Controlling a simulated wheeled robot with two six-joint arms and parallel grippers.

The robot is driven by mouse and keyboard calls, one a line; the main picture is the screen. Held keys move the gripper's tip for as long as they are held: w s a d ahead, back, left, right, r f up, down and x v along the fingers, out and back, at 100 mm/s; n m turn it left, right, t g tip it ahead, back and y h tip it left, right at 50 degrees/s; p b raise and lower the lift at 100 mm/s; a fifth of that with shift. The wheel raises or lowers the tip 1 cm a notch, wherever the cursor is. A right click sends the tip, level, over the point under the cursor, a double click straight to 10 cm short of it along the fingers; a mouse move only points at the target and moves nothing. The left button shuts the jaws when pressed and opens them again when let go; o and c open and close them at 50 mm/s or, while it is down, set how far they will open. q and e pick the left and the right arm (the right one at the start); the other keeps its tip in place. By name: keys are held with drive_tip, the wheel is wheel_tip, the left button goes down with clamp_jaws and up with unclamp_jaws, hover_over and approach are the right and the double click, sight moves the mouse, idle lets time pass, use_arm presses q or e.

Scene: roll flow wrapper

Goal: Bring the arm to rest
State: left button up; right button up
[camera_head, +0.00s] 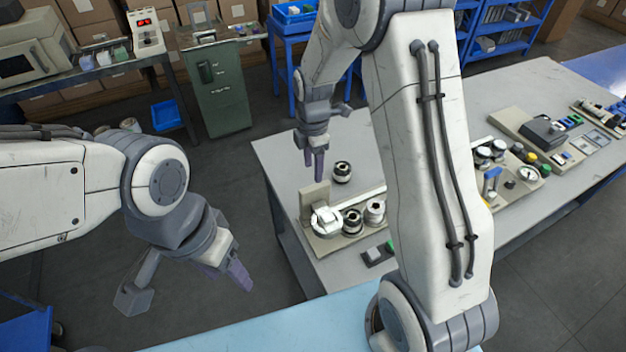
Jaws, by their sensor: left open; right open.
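My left gripper (238,273) comes in from the left and hangs over the dark floor, in front of the grey table's left edge. It points down and to the right and holds nothing that I can see. My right gripper (314,165) hangs at the far left part of the grey table (290,150), pointing down. Its fingers are close to a small black and white roll (342,171), apart from it in the picture. The jaw gaps are small and hard to make out. My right arm's large white link hides the middle of the table.
A beige fixture (318,243) with several rolls stands on the table below my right gripper. Control panels (545,130) and knobs line the table's right side. A light blue surface (290,322) lies in front. A green cabinet (222,95) and blue shelves (505,35) stand behind.

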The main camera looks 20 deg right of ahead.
drive_tip(key=shift+r, duration=0.7)
drive_tip(key=s+a+r+m+b, duration=0.2)
drive_tip(key=s+a+r+m, duration=0.4)
drive_tip(key=s+a, duration=0.6)
drive_tip(key=s+r+m+y, duration=0.1)
drive_tip(key=s+m, duration=0.5)
drive_tip(key=s, duration=0.8)
drive_tip(key=shift+s+r+b, duration=0.3)
drive_tip(key=shift+s+b, duration=0.05)
drive_tip(key=shift+s, duration=0.05)
